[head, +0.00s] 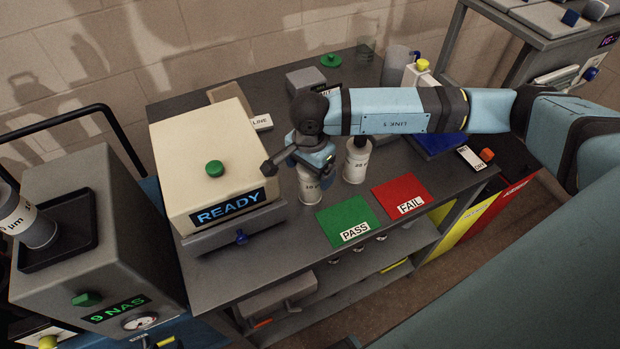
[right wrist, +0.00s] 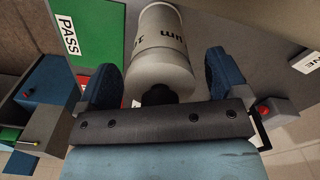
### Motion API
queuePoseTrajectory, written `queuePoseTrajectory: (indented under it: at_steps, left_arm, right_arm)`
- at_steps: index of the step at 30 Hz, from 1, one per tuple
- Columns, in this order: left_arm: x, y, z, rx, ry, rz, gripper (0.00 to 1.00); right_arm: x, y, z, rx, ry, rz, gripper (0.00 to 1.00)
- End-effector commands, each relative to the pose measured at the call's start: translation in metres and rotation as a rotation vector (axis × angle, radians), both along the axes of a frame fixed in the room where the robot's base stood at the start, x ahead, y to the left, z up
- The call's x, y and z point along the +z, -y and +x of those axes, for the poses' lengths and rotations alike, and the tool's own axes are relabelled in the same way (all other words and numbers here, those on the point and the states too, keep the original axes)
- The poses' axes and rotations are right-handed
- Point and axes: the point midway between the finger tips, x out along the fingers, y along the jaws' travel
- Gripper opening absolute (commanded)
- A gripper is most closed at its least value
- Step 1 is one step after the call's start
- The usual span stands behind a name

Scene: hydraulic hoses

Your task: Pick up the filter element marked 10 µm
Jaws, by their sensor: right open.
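The filter element marked 10 µm (head: 311,194) is a pale cylinder standing on the grey bench, left of a second cylinder. My right gripper (head: 314,163) is over its top, and its fingers hide the upper part. In the right wrist view, the filter element (right wrist: 161,48) lies between the two blue fingers of the right gripper (right wrist: 163,70). The fingers are open, with a visible gap on each side, and its printed label is partly readable. My left gripper is not in view.
A second filter element (head: 356,163) stands close on the right. A cream box with a READY display (head: 208,165) is on the left. The green PASS mat (head: 343,217) and red FAIL mat (head: 403,192) lie empty in front. Another cylinder (head: 27,222) sits on a grey unit far left.

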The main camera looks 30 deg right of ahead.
Motion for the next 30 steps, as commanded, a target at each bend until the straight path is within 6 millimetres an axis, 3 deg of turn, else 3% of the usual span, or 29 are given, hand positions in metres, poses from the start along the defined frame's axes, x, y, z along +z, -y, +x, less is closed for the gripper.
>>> queuePoseTrajectory:
  at_steps: [2,3,10,23,30]
  left_arm:
    - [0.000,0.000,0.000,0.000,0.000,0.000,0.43]
    - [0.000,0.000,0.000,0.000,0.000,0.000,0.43]
    - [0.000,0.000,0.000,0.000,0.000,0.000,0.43]
    - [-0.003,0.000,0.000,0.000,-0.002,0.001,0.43]
    - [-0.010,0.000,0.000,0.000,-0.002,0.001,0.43]
  right_arm:
    - [0.000,0.000,0.000,0.000,0.000,0.000,0.92]
    - [0.000,0.000,0.000,0.000,0.000,0.000,0.87]
    - [0.000,0.000,0.000,0.000,0.000,0.000,0.34]
    - [0.009,0.000,0.001,0.000,0.002,0.002,0.34]
    - [0.047,-0.001,0.002,0.002,0.007,0.002,0.34]
